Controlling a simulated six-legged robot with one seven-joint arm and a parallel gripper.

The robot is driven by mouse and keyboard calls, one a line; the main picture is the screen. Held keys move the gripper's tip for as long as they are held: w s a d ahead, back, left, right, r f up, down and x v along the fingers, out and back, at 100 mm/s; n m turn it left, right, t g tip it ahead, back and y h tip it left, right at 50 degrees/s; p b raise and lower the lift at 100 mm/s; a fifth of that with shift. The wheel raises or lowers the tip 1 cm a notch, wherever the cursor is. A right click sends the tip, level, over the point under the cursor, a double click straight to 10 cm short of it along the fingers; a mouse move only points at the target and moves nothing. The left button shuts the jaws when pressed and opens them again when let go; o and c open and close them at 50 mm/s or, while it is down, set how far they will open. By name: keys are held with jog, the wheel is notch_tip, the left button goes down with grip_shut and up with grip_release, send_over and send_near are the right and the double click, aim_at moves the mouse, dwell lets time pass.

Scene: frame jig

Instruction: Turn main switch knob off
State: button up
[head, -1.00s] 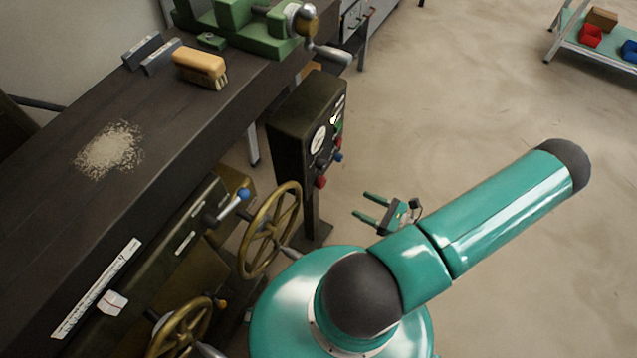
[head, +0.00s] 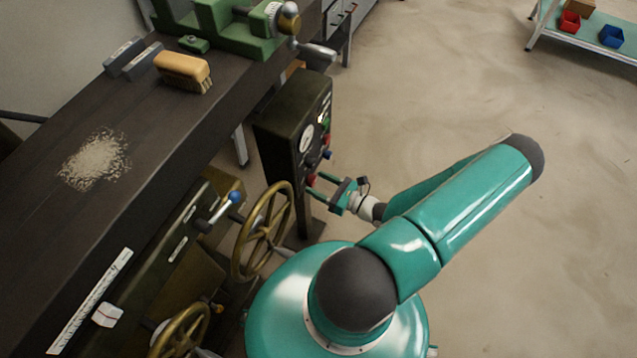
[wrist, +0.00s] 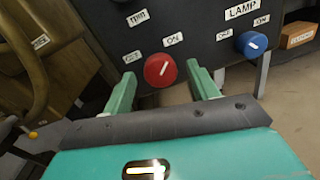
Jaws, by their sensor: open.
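The red knob (wrist: 160,71) sits low on the dark control box (head: 280,125). In the wrist view its white mark slants up and right toward the ON label (wrist: 172,40); another label, apparently OFF, is at its left. A label above seems to read MAIN. In the head view the knob (head: 311,180) is small beside my fingertips. My gripper (wrist: 161,69) is open and faces the box, one finger on each side of the knob in the wrist view. I cannot tell whether the fingers touch it.
A blue knob (wrist: 251,44) labelled LAMP is to the right on the box. A brass handwheel (head: 263,231) stands left of my gripper in the head view. A dark bench (head: 60,240) runs along the left. The floor at right is open.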

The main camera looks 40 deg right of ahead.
jog(key=shift+w+a, duration=0.1)
jog(key=shift+w, duration=0.25)
jog(key=c, duration=1)
